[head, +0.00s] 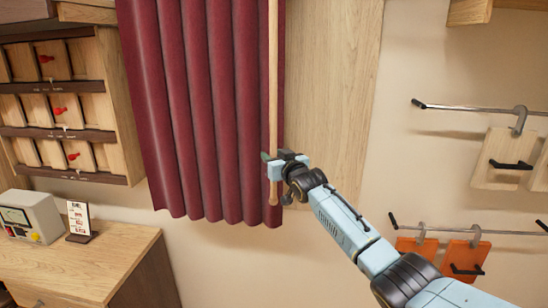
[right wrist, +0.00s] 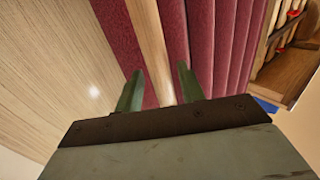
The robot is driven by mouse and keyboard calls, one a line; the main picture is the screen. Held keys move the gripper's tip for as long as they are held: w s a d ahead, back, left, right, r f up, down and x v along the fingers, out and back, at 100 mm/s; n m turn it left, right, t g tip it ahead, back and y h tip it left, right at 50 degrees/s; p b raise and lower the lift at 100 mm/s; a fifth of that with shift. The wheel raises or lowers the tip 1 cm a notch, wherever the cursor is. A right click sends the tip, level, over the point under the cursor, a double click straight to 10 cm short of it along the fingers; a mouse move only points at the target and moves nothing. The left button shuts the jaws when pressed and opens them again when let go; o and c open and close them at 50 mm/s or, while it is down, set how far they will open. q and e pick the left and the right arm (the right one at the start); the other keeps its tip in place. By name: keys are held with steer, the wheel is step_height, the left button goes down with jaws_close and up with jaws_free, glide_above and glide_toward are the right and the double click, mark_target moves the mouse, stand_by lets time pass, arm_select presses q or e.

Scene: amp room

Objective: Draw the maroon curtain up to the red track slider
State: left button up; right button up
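The maroon curtain (head: 200,90) hangs in vertical folds at the upper middle of the head view; its top is out of view. A wooden wand (head: 273,90) hangs along its right edge. My right gripper (head: 274,166) is at the wand's lower part. In the right wrist view, the wand (right wrist: 150,45) runs between the two fingers of my right gripper (right wrist: 160,80), with the curtain (right wrist: 200,40) behind. A narrow gap shows on each side of the wand, so the fingers look open around it. The red track slider and my left gripper are not in view.
A wooden panel (head: 330,90) is right of the curtain. Hooks with orange and wooden tags (head: 465,255) are on the right wall. A drawer rack (head: 118,90) with red knobs is at left, above a wooden cabinet (head: 95,265) bearing a grey device (head: 33,216) and a small card stand (head: 79,220).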

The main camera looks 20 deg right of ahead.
steer(key=s+d+b, duration=0.1)
steer(key=s, duration=1.2)
steer(key=shift+s, duration=0.15)
stand_by(0.6)
